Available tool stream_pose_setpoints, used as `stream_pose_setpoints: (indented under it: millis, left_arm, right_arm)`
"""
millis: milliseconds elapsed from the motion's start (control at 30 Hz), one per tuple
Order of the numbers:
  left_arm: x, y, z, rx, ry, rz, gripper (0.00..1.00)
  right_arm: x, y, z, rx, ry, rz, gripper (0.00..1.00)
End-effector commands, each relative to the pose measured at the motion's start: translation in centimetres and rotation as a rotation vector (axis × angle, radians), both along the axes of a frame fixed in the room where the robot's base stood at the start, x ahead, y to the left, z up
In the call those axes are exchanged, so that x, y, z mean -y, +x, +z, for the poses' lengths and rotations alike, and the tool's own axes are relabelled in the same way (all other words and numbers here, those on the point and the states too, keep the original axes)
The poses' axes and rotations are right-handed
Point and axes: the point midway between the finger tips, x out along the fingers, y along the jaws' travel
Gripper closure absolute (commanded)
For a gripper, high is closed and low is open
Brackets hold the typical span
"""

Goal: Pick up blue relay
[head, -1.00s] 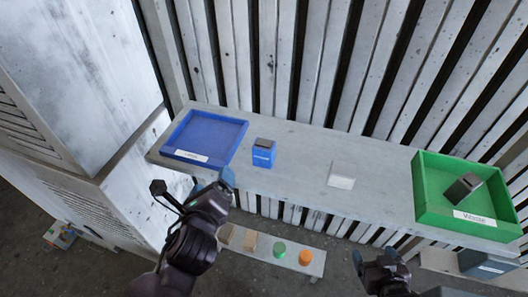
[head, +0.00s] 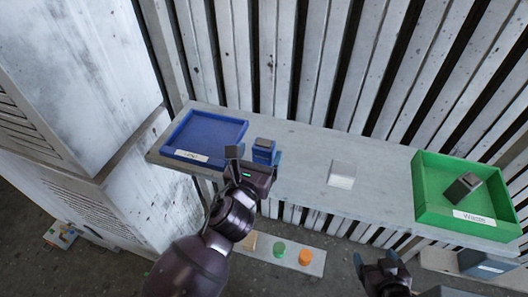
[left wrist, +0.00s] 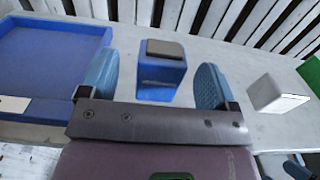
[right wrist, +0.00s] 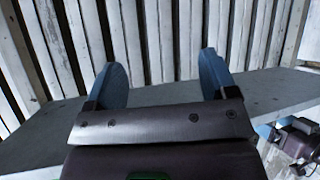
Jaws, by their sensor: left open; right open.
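The blue relay (head: 263,152) is a small blue block with a grey top. It stands upright on the grey shelf (head: 300,165), right of the blue tray. My left gripper (head: 255,160) is open, just in front of the relay. In the left wrist view the relay (left wrist: 162,72) shows between and beyond the two blue fingertips (left wrist: 157,85), with space on both sides. My right gripper (head: 383,265) is open and empty, low in front of the shelf; in the right wrist view nothing is between its fingers (right wrist: 170,80).
The blue tray (head: 236,132) is empty at the shelf's left. A white block (head: 342,174) stands mid-shelf. A green tray (head: 430,190) labelled Waste holds a dark block (head: 462,187) at right. A lower shelf holds a green (head: 280,249) and an orange piece (head: 305,256). A slatted wall stands behind.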

Motion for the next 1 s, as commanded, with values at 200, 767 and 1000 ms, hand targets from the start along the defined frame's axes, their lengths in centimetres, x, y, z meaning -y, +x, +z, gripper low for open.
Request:
stream_pose_setpoints:
  millis: [200, 767, 1000]
  left_arm:
    - [1.0, 2.2, 0.0, -0.001, -0.004, 0.001, 0.17]
    - [1.9, 4.8, -0.1, -0.002, -0.002, 0.001, 0.23]
    - [1.8, 4.8, -0.1, -0.001, -0.001, 0.001, 0.60]
  right_arm:
    - [-0.1, 0.6, 0.5, 0.015, 0.000, 0.003, 0.21]
    - [0.0, -0.1, 0.0, 0.000, 0.001, -0.002, 0.21]
    - [0.0, -0.4, -0.4, -0.010, 0.002, -0.005, 0.21]
